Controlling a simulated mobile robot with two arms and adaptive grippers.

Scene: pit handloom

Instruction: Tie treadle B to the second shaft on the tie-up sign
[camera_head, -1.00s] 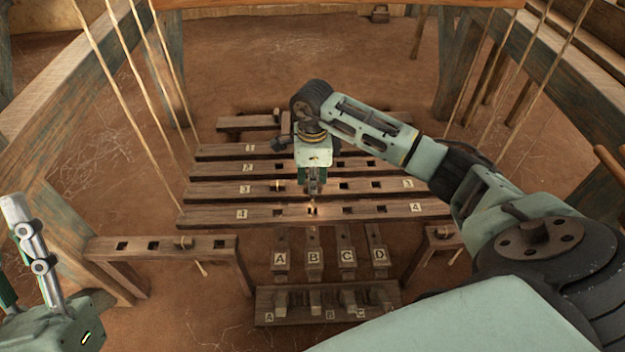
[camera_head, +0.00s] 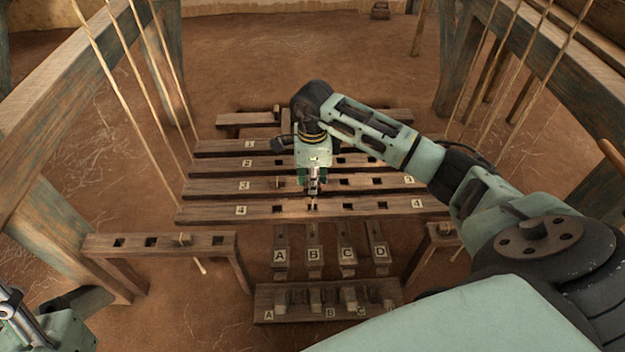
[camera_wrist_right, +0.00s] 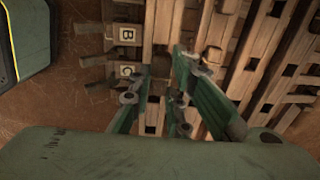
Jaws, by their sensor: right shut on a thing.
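Treadle B (camera_head: 313,258) is second from the left among treadles A (camera_head: 280,258), C (camera_head: 347,258) and D (camera_head: 380,256). Behind them lie slotted shaft bars 1 (camera_head: 225,148), 2 (camera_head: 222,165), 3 (camera_head: 220,186) and 4 (camera_head: 270,209). My right gripper (camera_head: 313,190) points down at shaft bar 4, in line with treadle B. It is shut on a small light-wood peg (camera_head: 312,203) at a slot; how deep the peg sits cannot be told. Label B (camera_wrist_right: 127,34) shows in the wrist view. My left gripper (camera_head: 12,308) is partly cut off at lower left. I see no tie-up sign.
Slotted side benches (camera_head: 135,243) (camera_head: 440,235) flank the treadles. Taut cords (camera_head: 140,80) and thick loom posts rise on both sides. Open earth floor lies behind.

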